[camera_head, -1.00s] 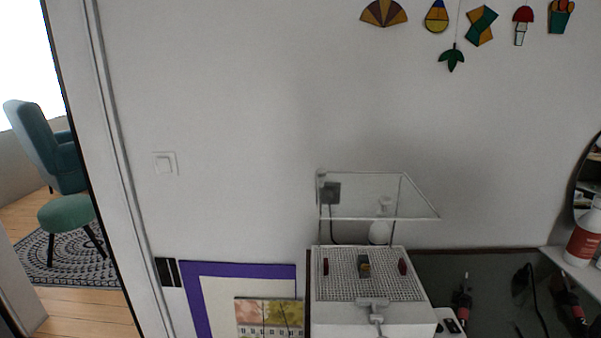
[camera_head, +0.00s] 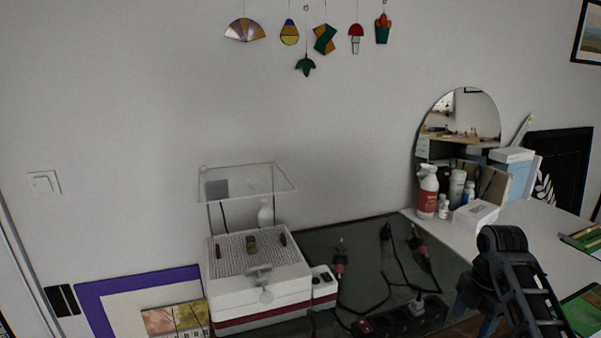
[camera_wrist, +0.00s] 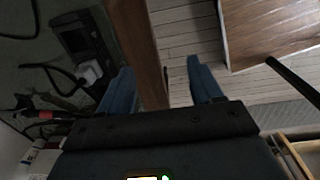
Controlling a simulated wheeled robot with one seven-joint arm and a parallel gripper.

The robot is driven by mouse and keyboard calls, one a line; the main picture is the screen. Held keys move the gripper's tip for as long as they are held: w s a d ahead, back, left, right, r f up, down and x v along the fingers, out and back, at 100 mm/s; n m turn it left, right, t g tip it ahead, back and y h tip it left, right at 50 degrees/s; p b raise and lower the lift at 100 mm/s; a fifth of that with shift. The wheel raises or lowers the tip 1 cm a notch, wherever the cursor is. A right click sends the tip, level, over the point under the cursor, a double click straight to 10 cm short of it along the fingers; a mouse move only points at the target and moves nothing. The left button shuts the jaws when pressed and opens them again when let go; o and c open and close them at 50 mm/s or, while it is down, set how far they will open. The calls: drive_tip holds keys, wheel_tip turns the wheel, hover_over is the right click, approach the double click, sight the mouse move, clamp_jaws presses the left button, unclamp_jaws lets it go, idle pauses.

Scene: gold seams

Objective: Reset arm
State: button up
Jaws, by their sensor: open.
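My gripper (camera_head: 475,312) is at the lower right of the head view, in front of the dark bench surface, with its blue fingers pointing down. In the wrist view my gripper (camera_wrist: 158,68) has its two blue fingers spread apart. Nothing is held between them. A brown wooden edge (camera_wrist: 140,45) shows in the gap behind the fingers, apart from them as far as I can tell.
A white grinder box (camera_head: 255,310) with a clear shield stands on the dark bench (camera_head: 325,245). Cables and a black power strip (camera_head: 410,318) lie left of my gripper. A white spray bottle (camera_head: 427,200) and a round mirror (camera_head: 460,115) stand behind. A wooden panel (camera_wrist: 270,30) shows in the wrist view.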

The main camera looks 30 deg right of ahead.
drive_tip(key=w+a+f+m+t, duration=0.2)
drive_tip(key=a+f, duration=0.1)
drive_tip(key=a, duration=0.6)
drive_tip(key=w+a+f+m+t, duration=0.1)
drive_tip(key=a+f+m+t, duration=0.15)
drive_tip(key=a, duration=0.65)
drive_tip(key=w+a+f+m+t, duration=0.2)
drive_tip(key=a+f, duration=0.2)
drive_tip(key=a, duration=0.5)
drive_tip(key=s+a+r+m+t+h, duration=0.1)
drive_tip(key=s+a+r+m+t, duration=0.15)
drive_tip(key=s+a, duration=0.45)
drive_tip(key=s+a+r+m+t+h, duration=0.1)
drive_tip(key=s+a+r+m, duration=0.35)
drive_tip(key=s, duration=0.55)
drive_tip(key=s+r+m+t+y, duration=0.1)
drive_tip(key=s+r+t, duration=0.3)
drive_tip(key=s+r, duration=0.7)
wheel_tip(320, 180, up, 4)
drive_tip(key=shift+f+m+t+y, duration=0.1)
drive_tip(key=shift+m+t+y, duration=0.25)
drive_tip(key=shift+y, duration=0.15)
